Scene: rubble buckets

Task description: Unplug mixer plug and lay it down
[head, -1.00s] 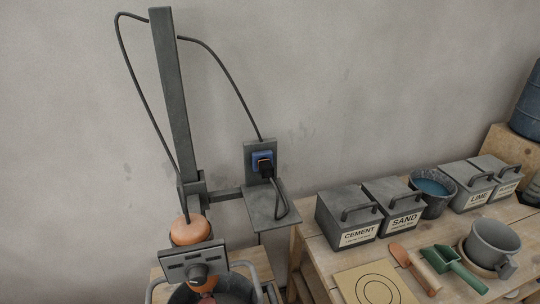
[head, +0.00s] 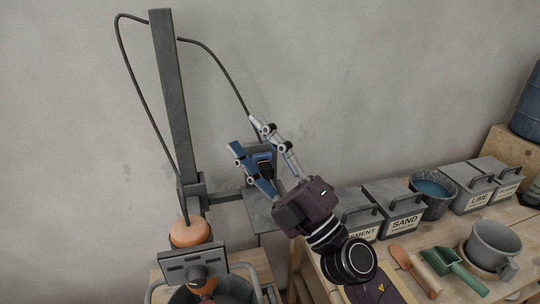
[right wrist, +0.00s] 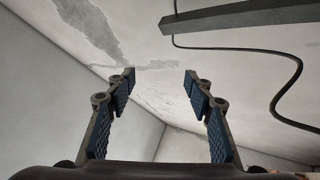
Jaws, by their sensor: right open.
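My left gripper is not in view.
The mixer stand's post (head: 172,100) rises at left, with a dark cable (head: 222,68) looping from its top. The mixer (head: 190,232) hangs over a bucket (head: 226,290). The bench at right holds grey boxes (head: 392,205), a green scoop (head: 455,268) and a grey mug (head: 492,245).

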